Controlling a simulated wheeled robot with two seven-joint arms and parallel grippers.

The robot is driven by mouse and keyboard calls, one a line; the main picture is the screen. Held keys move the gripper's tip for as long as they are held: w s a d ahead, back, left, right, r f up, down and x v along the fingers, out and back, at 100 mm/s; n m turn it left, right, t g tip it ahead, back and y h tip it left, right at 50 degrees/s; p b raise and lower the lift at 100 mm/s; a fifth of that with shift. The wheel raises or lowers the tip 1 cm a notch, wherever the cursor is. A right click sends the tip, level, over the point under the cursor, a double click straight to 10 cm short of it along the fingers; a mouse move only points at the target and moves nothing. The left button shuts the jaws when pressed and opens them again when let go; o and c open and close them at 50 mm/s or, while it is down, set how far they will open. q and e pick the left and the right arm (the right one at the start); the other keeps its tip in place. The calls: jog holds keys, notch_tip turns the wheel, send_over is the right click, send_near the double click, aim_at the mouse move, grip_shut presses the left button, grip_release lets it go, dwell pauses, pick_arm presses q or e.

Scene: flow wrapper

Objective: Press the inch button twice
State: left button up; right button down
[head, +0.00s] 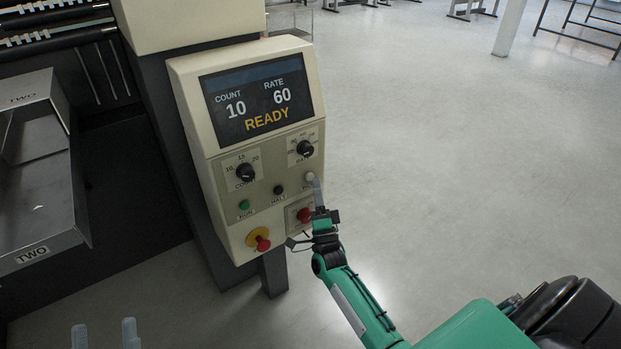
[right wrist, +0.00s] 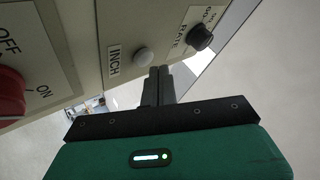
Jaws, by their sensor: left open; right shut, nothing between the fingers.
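The screen (head: 258,98) reads COUNT 10, RATE 60, READY. Close by are a red switch (head: 304,215), a black halt button (head: 279,190), a green run button (head: 244,204) and a red emergency stop (head: 262,243). A metal tray (head: 70,236) stands left.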

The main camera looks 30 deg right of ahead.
jog(key=shift+w+h, duration=0.3)
jog(key=shift+w, duration=0.35)
dwell(0.5)
jog(key=shift+s, duration=0.1)
dwell(0.3)
jog(key=shift+s, duration=0.7)
jog(key=s+p, duration=0.2)
jog(key=s, duration=0.3)
jog(key=shift+d, duration=0.2)
dwell(0.6)
